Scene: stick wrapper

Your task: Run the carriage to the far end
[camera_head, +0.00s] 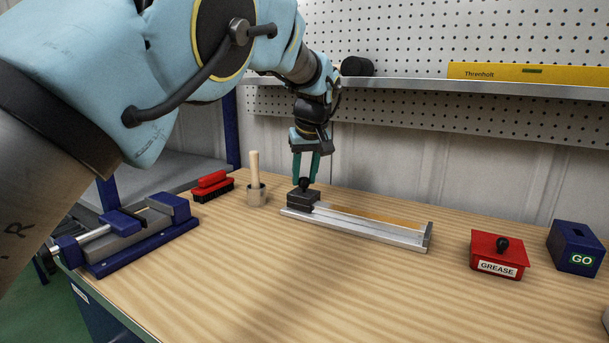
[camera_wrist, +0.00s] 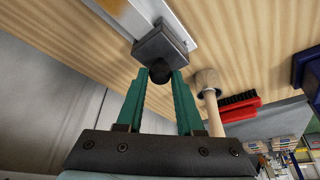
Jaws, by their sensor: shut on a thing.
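The dark grey carriage (camera_head: 303,198) sits on the silver rail (camera_head: 375,229) at the rail's left end, with a round black knob (camera_head: 304,184) on top. My gripper (camera_head: 305,180) points down from above, its green fingers on either side of the knob. In the wrist view my gripper (camera_wrist: 160,77) is shut on the knob (camera_wrist: 160,72), and the carriage (camera_wrist: 161,45) is just beyond it on the rail (camera_wrist: 128,14). The rail's right end has an upright end plate (camera_head: 428,236). The far side of the carriage is hidden in the wrist view.
The wooden bench front (camera_head: 270,290) is clear.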

